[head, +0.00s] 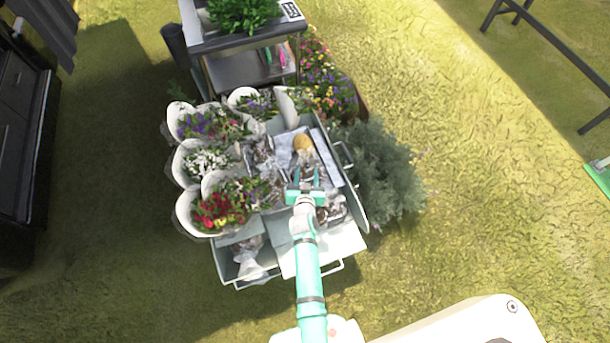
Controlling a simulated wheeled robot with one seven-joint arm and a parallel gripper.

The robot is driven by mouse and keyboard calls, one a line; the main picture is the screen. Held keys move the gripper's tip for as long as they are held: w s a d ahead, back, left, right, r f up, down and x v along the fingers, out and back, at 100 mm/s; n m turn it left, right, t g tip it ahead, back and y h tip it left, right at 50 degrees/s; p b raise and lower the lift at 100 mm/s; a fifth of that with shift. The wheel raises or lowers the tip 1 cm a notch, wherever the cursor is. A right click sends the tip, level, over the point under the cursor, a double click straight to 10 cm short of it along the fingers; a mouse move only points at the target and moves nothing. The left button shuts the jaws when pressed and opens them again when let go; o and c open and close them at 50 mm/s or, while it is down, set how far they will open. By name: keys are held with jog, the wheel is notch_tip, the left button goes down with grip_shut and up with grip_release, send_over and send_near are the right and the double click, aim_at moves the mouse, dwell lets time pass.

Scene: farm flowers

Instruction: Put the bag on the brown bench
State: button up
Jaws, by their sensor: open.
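My gripper (305,178) is open, reaching down over the right part of a grey metal cart (361,205). Crinkled, shiny bag-like packages lie in that part, around and below the fingers. One with a tan, rounded top (302,143) lies just beyond the fingertips. A whitish, bag-like bundle (250,265) sits in the cart's lower front section. I cannot tell which of these is the task's bag, or whether the fingers touch anything. No brown bench can be made out clearly; a dark metal frame (550,38) at the upper right shows only in part.
Wrapped bouquets (222,208) crowd the cart's left side. A dark shelf cart (245,38) with a potted plant stands behind. A grey-green bush (382,175) borders the right side. A black cabinet (22,130) is at far left. Open grass lies to the right.

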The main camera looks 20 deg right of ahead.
aim_at(308, 165)
jog(key=shift+w+d+f, duration=0.1)
jog(key=shift+w+d, duration=0.15)
jog(key=shift+d, duration=0.2)
jog(key=shift+x, duration=2.3)
jog(key=shift+w+a, duration=0.1)
jog(key=shift+w, duration=0.05)
jog(key=shift+w, duration=0.1)
grip_shut()
jog(key=shift+a, duration=0.1)
jog(key=shift+a, duration=0.1)
jog(key=shift+d, duration=0.35)
jog(key=shift+a, duration=0.2)
